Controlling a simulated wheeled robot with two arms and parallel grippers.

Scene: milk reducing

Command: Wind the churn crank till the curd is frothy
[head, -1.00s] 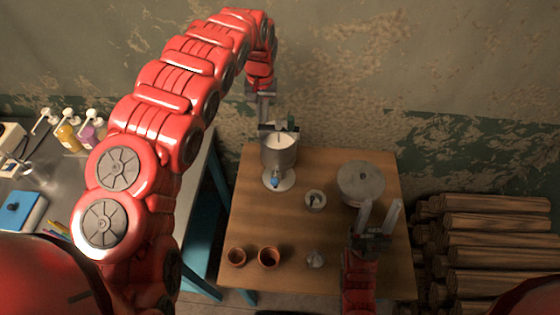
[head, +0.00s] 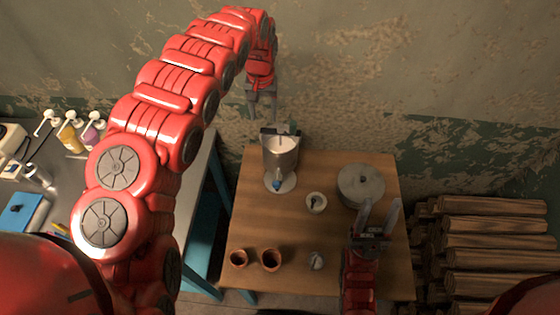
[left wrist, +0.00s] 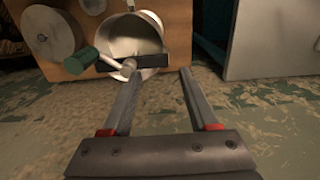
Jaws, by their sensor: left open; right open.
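The metal churn (head: 281,160) stands upright at the back left of the wooden table with pale curd (head: 283,144) inside. Its crank crosses the top, with a green handle (head: 293,127); the handle also shows left of my fingers in the left wrist view (left wrist: 82,60). I cannot tell whether the curd is frothy. My left gripper (head: 262,112) is open and empty, just behind the churn rim and apart from the green handle. My right gripper (head: 378,218) is open and empty above the table's right side, in front of the round metal pot.
The lidded metal pot (head: 361,185) and a small white cup (head: 316,203) stand right of the churn. Two brown clay pots (head: 271,260) and a small grey item (head: 317,261) are at the front. Stacked logs (head: 490,240) lie right of the table (head: 330,230).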

